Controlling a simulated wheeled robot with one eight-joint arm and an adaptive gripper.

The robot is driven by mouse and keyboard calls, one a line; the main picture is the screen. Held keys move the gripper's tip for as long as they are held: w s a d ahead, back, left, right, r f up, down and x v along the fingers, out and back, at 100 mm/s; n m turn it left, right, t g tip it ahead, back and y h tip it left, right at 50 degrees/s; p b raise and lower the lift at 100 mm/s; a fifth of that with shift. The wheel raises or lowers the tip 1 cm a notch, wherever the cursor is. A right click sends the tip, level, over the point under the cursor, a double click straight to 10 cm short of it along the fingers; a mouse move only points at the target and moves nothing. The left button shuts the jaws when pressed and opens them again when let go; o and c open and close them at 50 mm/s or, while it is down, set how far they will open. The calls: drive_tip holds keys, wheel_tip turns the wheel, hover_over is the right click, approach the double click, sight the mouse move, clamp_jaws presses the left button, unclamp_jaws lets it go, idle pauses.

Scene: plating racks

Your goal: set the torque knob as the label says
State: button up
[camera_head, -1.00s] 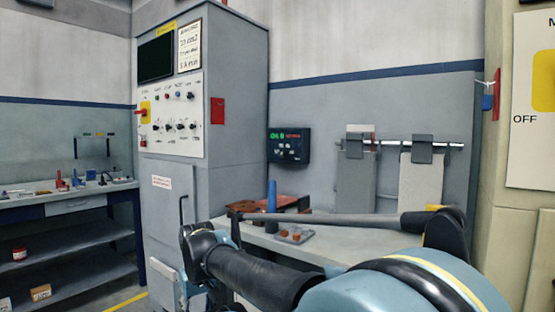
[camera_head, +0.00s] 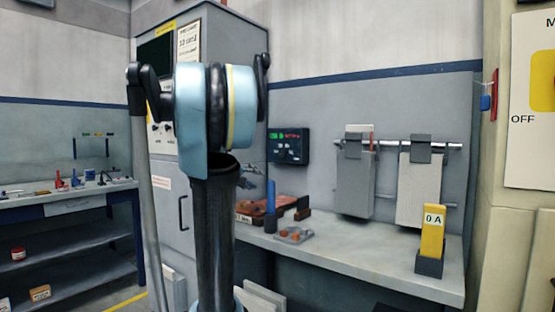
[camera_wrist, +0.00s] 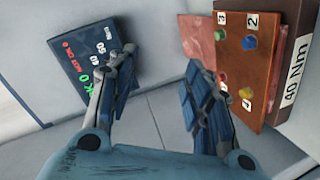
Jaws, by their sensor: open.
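The dark controller box (camera_head: 288,146) with lit green and red text hangs on the wall above the bench. A label reading 40 Nm (camera_wrist: 297,72) is on the side of a brown block (camera_wrist: 250,50) with coloured, numbered spots. My gripper (camera_wrist: 152,92) is open and empty, its fingers spread between the panel and the block. In the head view my arm partly hides it.
The bench (camera_head: 360,270) holds a small tray (camera_head: 293,235), a blue upright cylinder (camera_head: 270,197) and a yellow 0 A marker (camera_head: 432,232). Grey plates (camera_head: 354,185) hang from a rail at the right. A tall grey cabinet (camera_head: 240,60) stands behind my arm.

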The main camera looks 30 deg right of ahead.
sight(280, 155)
drive_tip(key=w+d+r+n+t+h, duration=0.1)
drive_tip(key=w+d+r+h, duration=0.2)
drive_tip(key=w+d+r, duration=0.3)
drive_tip(key=x, duration=0.5)
drive_tip(key=w+x, duration=0.1)
drive_tip(key=x, duration=0.5)
drive_tip(key=r+x, duration=0.1)
drive_tip(key=x, duration=0.5)
drive_tip(key=shift+w+a, duration=0.2)
drive_tip(key=shift+w, duration=0.25)
drive_tip(key=shift+c, duration=0.2)
drive_tip(key=shift+n, duration=0.3)
drive_tip(key=c, duration=1)
